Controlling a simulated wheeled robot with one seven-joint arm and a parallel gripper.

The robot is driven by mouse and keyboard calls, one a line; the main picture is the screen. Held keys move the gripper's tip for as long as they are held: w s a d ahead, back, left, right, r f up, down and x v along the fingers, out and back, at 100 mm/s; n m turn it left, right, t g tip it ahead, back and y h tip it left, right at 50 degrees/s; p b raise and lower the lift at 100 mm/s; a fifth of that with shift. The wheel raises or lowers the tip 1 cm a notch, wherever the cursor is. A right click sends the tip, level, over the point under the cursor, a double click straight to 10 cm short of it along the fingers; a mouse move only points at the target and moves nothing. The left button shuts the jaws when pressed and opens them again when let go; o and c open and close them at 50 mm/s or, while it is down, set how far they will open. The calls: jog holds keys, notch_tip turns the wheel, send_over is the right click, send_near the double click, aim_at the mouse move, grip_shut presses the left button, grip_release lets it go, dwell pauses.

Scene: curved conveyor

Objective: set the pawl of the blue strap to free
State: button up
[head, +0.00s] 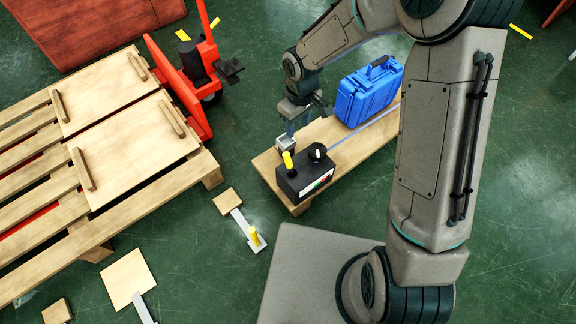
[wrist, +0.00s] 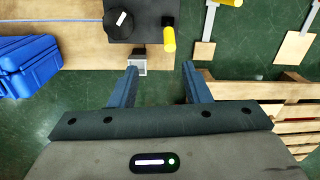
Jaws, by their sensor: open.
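A black box (head: 304,183) with a round black knob (head: 317,151) and a yellow-tipped lever (head: 288,161) sits at the near end of a wooden board. A thin pale-blue strap (head: 364,128) runs from the box along the board. The wrist view also shows the box (wrist: 148,32), knob (wrist: 118,20), yellow lever (wrist: 169,40) and strap (wrist: 50,23). A small grey square piece (wrist: 140,65) juts from the box's side. My gripper (wrist: 162,84) is open and empty, its fingers short of the lever in the picture. I cannot tell which part is the pawl.
A blue case (head: 368,92) stands on the wooden board (head: 275,168) behind the box. A wooden pallet (head: 125,195) with panels and a red pallet jack (head: 185,85) are at left. A floor piece with a yellow peg (head: 254,238) lies in front.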

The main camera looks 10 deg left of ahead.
jog(key=b, duration=0.1)
send_near(288, 154)
jog(key=shift+n, duration=0.3)
jog(key=f+b, duration=0.1)
jog(key=f, duration=0.3)
jog(key=f+b, duration=0.2)
jog(key=f, duration=0.2)
jog(key=f+b, duration=0.2)
jog(key=f, duration=0.2)
jog(key=shift+s+a+f, duration=0.2)
jog(key=shift+s+f, duration=0.05)
jog(key=shift+c, duration=0.3)
grip_shut()
